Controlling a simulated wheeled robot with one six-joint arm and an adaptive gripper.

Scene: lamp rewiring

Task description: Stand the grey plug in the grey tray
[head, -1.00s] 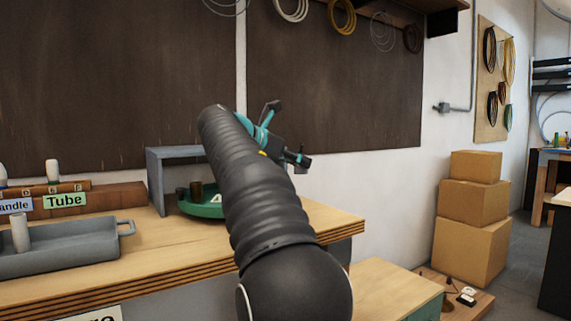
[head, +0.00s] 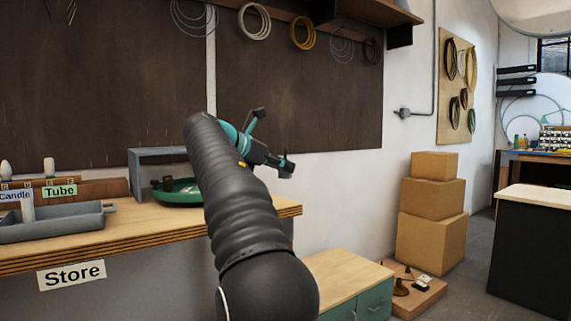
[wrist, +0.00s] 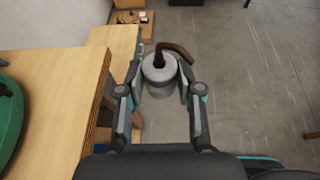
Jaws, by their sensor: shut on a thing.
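The grey plug (wrist: 159,70) is a round grey body with a brown cord curving out of its top. In the wrist view it sits between the two fingers of my gripper (wrist: 160,84), which is shut on it, above the floor. In the head view my gripper (head: 272,145) is raised in front of the wall at the end of my arm, and I cannot make out the plug there. A grey tray (head: 75,222) with a handle at its right end lies on the bench at the left. A pale upright cylinder (head: 27,207) stands at it.
A green round tray (head: 180,197) and a grey open stand (head: 135,175) are on the wooden bench (head: 250,212), right of the grey tray. A low teal cabinet (head: 350,275) and stacked cardboard boxes (head: 430,213) stand right. Grey floor (head: 455,290) is open between boxes and dark counter (head: 530,245).

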